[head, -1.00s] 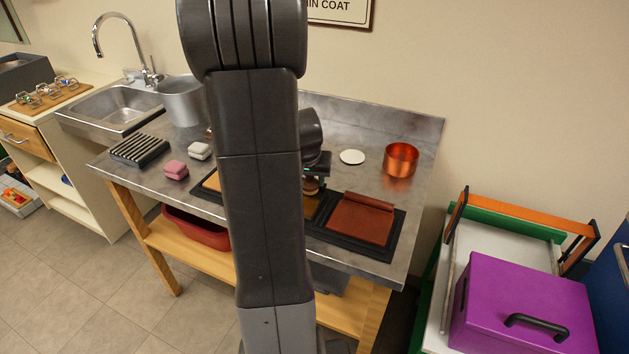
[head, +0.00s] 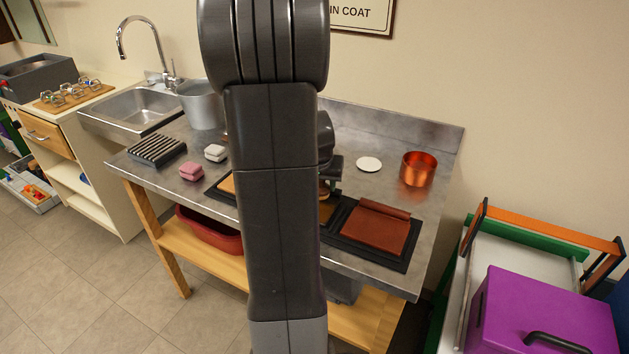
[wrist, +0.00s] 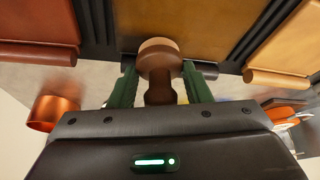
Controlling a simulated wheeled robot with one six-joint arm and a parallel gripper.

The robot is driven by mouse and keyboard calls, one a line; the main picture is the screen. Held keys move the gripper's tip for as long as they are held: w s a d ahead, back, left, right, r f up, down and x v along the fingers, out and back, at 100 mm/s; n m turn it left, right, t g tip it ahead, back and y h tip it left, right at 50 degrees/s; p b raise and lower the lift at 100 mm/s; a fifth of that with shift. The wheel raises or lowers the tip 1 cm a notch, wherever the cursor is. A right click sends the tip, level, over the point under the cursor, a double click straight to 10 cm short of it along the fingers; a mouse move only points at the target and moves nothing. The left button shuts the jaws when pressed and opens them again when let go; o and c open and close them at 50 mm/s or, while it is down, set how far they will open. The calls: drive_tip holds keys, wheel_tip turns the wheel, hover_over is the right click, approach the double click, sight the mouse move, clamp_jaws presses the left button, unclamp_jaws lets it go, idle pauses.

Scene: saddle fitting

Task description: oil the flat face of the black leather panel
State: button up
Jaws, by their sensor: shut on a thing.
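My gripper (wrist: 159,92) has green fingers shut on a round brown wooden-looking tool (wrist: 160,58). In the wrist view the tool is in front of the middle panel, an amber-brown one (wrist: 190,16); I cannot tell if it touches. A dark roll (wrist: 222,69) shows at that panel's edge, partly behind the tool. No panel with a clearly black flat face shows. A rust-brown panel (head: 368,229) with a rolled edge lies to the right in the head view. A tan panel (wrist: 292,45) lies on the other side. My arm hides much of the row in the head view.
Black ribbed mats (head: 407,262) frame the panels on the metal bench. A copper pot (head: 418,169) and white disc (head: 368,164) stand behind. Pink (head: 191,172) and white (head: 215,153) blocks and a slatted rack (head: 157,151) are left. A purple box (head: 550,307) stands right.

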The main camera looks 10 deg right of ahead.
drive_tip(key=shift+s+d+f, duration=0.1)
drive_tip(key=shift+s+d, duration=0.35)
drive_tip(key=shift+d, duration=0.25)
drive_tip(key=shift+s+d+r, duration=0.1)
drive_tip(key=shift+s+d, duration=0.4)
drive_tip(key=shift+d, duration=0.25)
drive_tip(key=shift+s+d+f, duration=0.1)
drive_tip(key=shift+s+d, duration=0.35)
drive_tip(key=shift+d, duration=0.25)
wheel_tip(320, 180, up, 6)
drive_tip(key=p, duration=0.4)
drive_tip(key=shift+p, duration=0.3)
wheel_tip(320, 180, up, 3)
drive_tip(key=shift+r+p, duration=0.1)
drive_tip(key=shift+p, duration=0.85)
drive_tip(key=shift+a+f, duration=0.1)
drive_tip(key=shift+f, duration=0.1)
